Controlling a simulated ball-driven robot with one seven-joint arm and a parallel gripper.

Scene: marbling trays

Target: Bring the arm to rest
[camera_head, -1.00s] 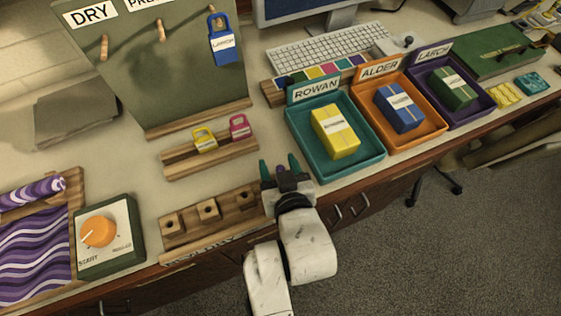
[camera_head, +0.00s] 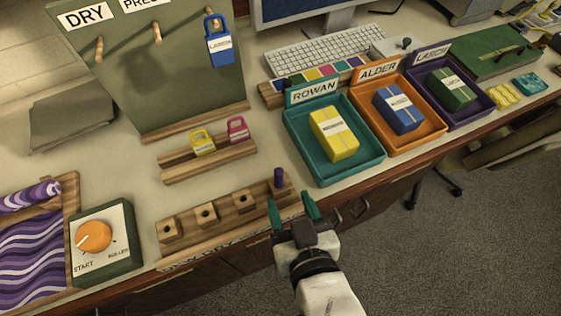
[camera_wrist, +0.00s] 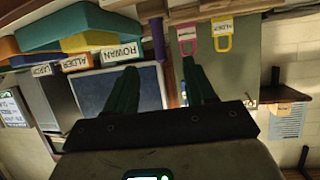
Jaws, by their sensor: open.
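My gripper (camera_head: 293,212) is open, with its two green fingers apart and nothing between them, in front of the right end of a wooden rack (camera_head: 222,218) at the desk's front edge. A purple peg (camera_head: 279,180) stands upright at that rack's right end, just beyond the fingertips. In the wrist view my gripper's fingers (camera_wrist: 160,88) are spread, and the purple peg (camera_wrist: 158,42) shows beyond them. The wrist picture looks upside down.
Teal (camera_head: 348,174), orange (camera_head: 395,142) and purple (camera_head: 470,112) trays each hold a wrapped block. Yellow (camera_head: 203,142) and pink (camera_head: 238,130) tags stand in a small rack. A blue tag (camera_head: 219,48) hangs on the green pegboard (camera_head: 175,85). Free floor (camera_head: 450,250) lies right.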

